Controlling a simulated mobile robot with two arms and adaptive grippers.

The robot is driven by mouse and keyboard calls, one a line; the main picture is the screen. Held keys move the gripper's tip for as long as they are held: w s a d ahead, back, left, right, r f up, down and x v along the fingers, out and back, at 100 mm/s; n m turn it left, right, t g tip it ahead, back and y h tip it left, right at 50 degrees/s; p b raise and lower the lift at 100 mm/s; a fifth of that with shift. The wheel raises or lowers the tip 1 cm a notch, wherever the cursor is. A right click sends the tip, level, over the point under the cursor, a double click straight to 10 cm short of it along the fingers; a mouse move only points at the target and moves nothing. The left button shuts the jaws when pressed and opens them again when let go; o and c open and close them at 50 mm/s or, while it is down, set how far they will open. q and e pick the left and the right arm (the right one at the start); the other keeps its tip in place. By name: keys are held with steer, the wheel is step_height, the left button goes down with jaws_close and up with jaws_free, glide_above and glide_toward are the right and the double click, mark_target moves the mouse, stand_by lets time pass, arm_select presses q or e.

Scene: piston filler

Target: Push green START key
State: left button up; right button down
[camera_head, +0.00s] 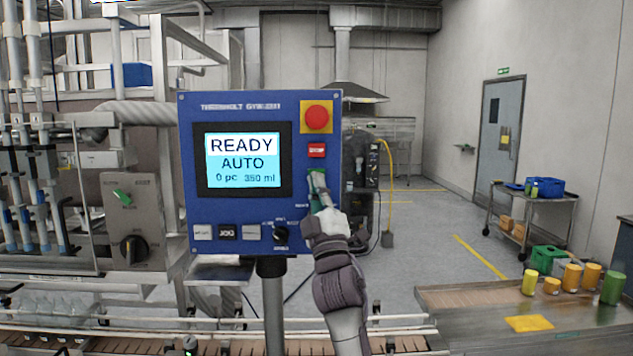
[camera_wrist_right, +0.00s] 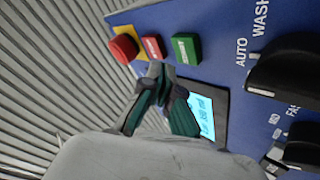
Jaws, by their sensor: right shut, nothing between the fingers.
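The blue control panel (camera_head: 230,215) stands on a post in front of me, its screen (camera_head: 243,162) reading READY, AUTO, 0 pc, 350 ml. The green START key (camera_wrist_right: 186,48) shows clear in the right wrist view, next to the red STOP key (camera_wrist_right: 152,48). In the head view my right gripper (camera_head: 318,185) covers most of the green key, below the STOP key (camera_head: 317,150). My right gripper (camera_wrist_right: 158,72) is shut and empty, its tips close to the green key. I cannot tell whether they touch it. My left gripper is not in view.
The red emergency button (camera_head: 317,117) on its yellow plate sits above the STOP key. A black selector knob (camera_head: 281,236) and several small keys line the panel's lower edge. A conveyor (camera_head: 60,335) runs below. A table (camera_head: 470,305) with yellow and green containers is at right.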

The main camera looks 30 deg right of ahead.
steer(key=shift+w+d, duration=0.35)
steer(key=shift+w, duration=0.15)
stand_by(1.2)
steer(key=shift+w+d+b, duration=0.2)
steer(key=shift+w+b, duration=0.1)
steer(key=shift+w, duration=0.05)
